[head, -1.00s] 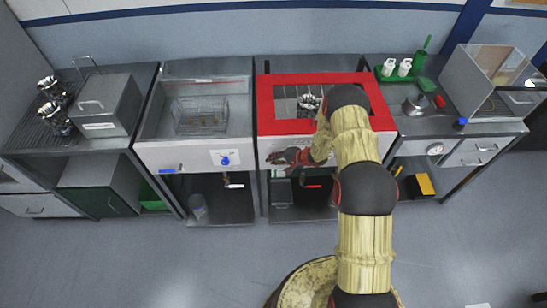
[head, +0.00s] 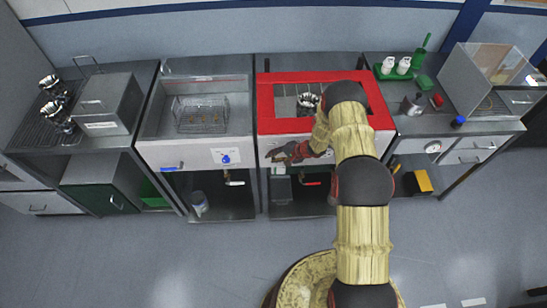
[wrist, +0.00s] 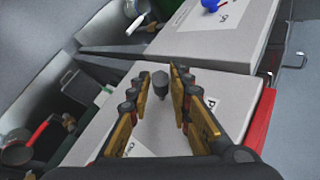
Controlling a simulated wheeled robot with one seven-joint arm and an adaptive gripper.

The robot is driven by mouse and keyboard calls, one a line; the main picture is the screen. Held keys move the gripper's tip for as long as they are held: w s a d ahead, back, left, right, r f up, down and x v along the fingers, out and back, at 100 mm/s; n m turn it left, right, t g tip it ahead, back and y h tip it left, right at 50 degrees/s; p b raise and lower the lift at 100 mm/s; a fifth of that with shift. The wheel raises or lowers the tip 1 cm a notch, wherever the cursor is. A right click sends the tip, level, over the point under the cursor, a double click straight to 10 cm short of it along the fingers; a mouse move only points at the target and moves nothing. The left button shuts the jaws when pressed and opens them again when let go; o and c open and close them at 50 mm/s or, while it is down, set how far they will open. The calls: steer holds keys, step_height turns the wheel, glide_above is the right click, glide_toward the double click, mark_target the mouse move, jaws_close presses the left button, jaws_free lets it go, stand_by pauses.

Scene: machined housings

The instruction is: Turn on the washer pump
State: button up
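The washer with the red rim (head: 265,105) stands in the middle of the counter row, with a metal housing (head: 308,101) in its basin. Its pale front panel (wrist: 100,127) carries a dark knob (wrist: 160,84) and partly hidden printed labels. My gripper (head: 279,153) is at this panel in the head view, covering the knob there. In the wrist view my gripper (wrist: 155,82) is open, with its fingers apart and the knob between the tips. A gap shows beside the knob; whether either finger touches it I cannot tell.
A neighbouring sink (head: 150,153) on the left has a blue knob (head: 226,159) on its front. A green tray (head: 384,75) with white bottles stands on the right counter. The floor in front is clear.

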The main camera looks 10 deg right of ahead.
steer(key=shift+o, duration=1.2)
steer(key=shift+d+r, duration=0.1)
steer(key=shift+r, duration=0.1)
steer(key=v, duration=1.1)
steer(key=shift+s+r, duration=0.2)
steer(key=shift+s, duration=0.1)
steer(key=shift+d, duration=0.1)
